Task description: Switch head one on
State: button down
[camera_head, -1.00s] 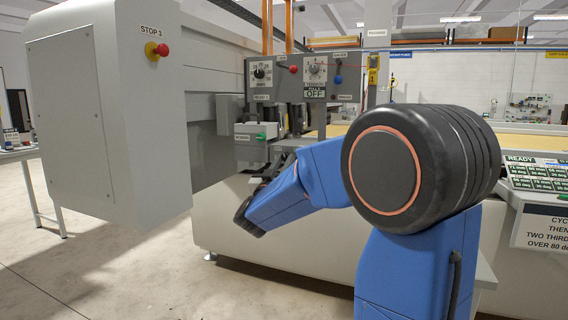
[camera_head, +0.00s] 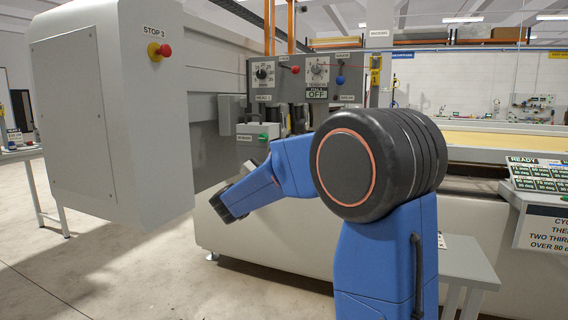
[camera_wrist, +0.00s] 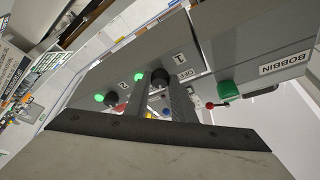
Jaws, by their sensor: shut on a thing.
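In the wrist view a grey panel carries a black knob (camera_wrist: 161,75) beside the labels "1" and "OFF". My gripper (camera_wrist: 156,82) reaches up to the panel with its two fingers, one on each side of this knob, and is shut on it. The fingers partly hide the knob, so I cannot tell where it points. A green lamp (camera_wrist: 140,77) glows just left of it. A second black knob (camera_wrist: 110,99) sits lower left by the label "2", with another glowing green lamp (camera_wrist: 99,97). In the head view my gripper's fingers and these knobs cannot be made out.
In the head view a grey housing with a red STOP 3 button (camera_head: 164,50) stands left, and a dial panel (camera_head: 305,78) stands behind my arm.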

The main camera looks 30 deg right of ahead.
jog(key=shift+m+g, duration=0.4)
jog(key=shift+m, duration=0.3)
jog(key=c, duration=1.5)
grip_release()
jog(key=shift+a, duration=0.1)
jog(key=v, duration=1.7)
jog(key=shift+s+a+f, duration=0.1)
